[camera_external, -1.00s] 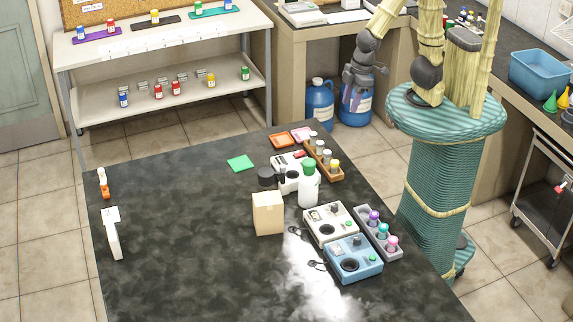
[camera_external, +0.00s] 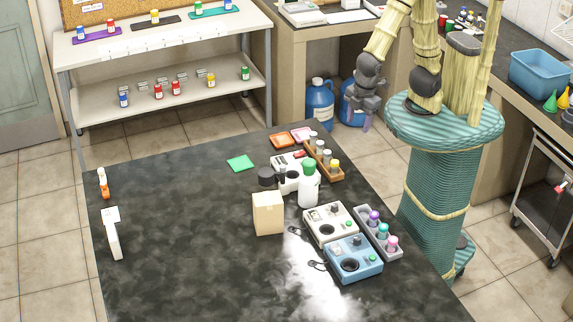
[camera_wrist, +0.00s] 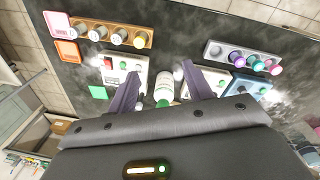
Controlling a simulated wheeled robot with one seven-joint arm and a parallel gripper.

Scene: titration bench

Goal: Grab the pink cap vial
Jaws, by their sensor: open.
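The pink cap vial (camera_external: 392,244) stands upright at the near end of a grey rack (camera_external: 366,226) on the dark bench. The teal cap vial (camera_external: 383,231) and the purple cap vial (camera_external: 373,217) stand in the same rack. In the wrist view the pink cap vial (camera_wrist: 276,68) is at the upper right, right of my gripper's fingers. In the external view my gripper (camera_external: 368,120) hangs above and behind the bench's far right edge, well apart from the vial.
A blue device (camera_external: 352,262) and a white device (camera_external: 331,222) sit just left of the grey rack. A green-capped white bottle (camera_external: 308,190), a cardboard box (camera_external: 267,216) and a wooden vial rack (camera_external: 327,167) stand further back. The left of the bench is mostly clear.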

